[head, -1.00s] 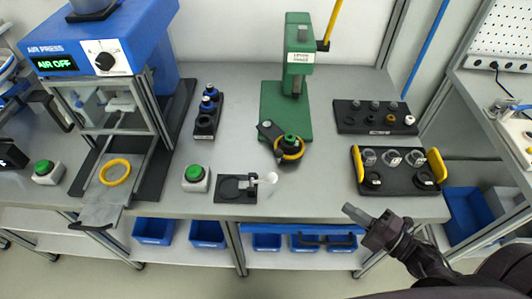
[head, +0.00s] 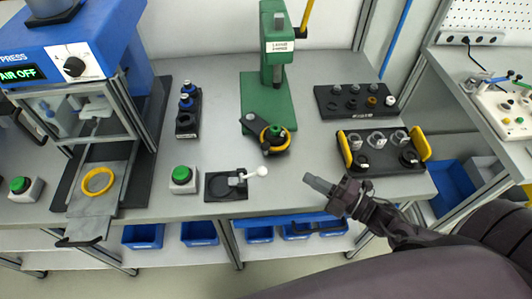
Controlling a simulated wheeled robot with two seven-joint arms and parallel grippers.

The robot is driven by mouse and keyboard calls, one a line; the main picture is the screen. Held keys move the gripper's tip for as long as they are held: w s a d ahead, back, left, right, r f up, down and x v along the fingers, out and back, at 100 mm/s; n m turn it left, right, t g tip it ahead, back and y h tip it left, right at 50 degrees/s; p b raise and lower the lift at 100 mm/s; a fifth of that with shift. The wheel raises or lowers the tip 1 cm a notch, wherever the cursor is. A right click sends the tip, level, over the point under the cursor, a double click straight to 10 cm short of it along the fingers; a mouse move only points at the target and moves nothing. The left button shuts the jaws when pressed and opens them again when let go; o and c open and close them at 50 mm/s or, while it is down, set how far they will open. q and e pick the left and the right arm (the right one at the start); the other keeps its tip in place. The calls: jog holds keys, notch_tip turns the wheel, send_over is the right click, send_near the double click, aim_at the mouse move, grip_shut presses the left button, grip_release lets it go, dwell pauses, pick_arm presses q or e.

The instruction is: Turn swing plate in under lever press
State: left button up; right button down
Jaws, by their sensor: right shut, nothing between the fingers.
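The green lever press (head: 275,48) stands on its green base plate (head: 262,98) at the back middle of the table, with a yellow lever rising at its right. The dark swing plate (head: 255,131) sticks out from the front of the base, swung out toward the front right. On its outer end a yellow ring (head: 285,141) surrounds a green-topped part (head: 275,131). My right gripper (head: 308,179) is shut and empty in front of the table's front right part, pointing left, apart from the swing plate. My left gripper is not in view.
A black fixture with a white-knobbed lever (head: 225,193) and a green button box (head: 182,180) lie left of my right gripper. A yellow-handled black tray (head: 382,168) and a black parts rack (head: 328,108) stand at the right. The blue air press (head: 80,45) stands left.

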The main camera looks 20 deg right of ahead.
aim_at(268, 143)
jog(key=p+x, duration=0.2)
jog(key=x, duration=1.2)
jog(key=shift+w+a, duration=0.1)
jog(key=shift+w, duration=0.2)
jog(key=shift+f, duration=0.1)
jog(key=shift+d+f+b, duration=0.1)
jog(key=shift+d+b, duration=0.2)
jog(key=shift+d, duration=0.05)
jog(key=d+b, duration=0.1)
jog(key=d+n+g+y, duration=0.1)
jog(key=d, duration=0.1)
jog(key=shift+d+n+y+b, duration=0.2)
jog(key=shift+n+y+b, duration=0.1)
jog(key=shift+b, duration=0.05)
jog(key=shift+w+d, duration=0.1)
jog(key=shift+d, duration=0.35)
jog(key=shift+a, duration=0.1)
jog(key=shift+r, duration=0.3)
notch_tip(268, 143, up, 20)
jog(key=shift+f, duration=0.15)
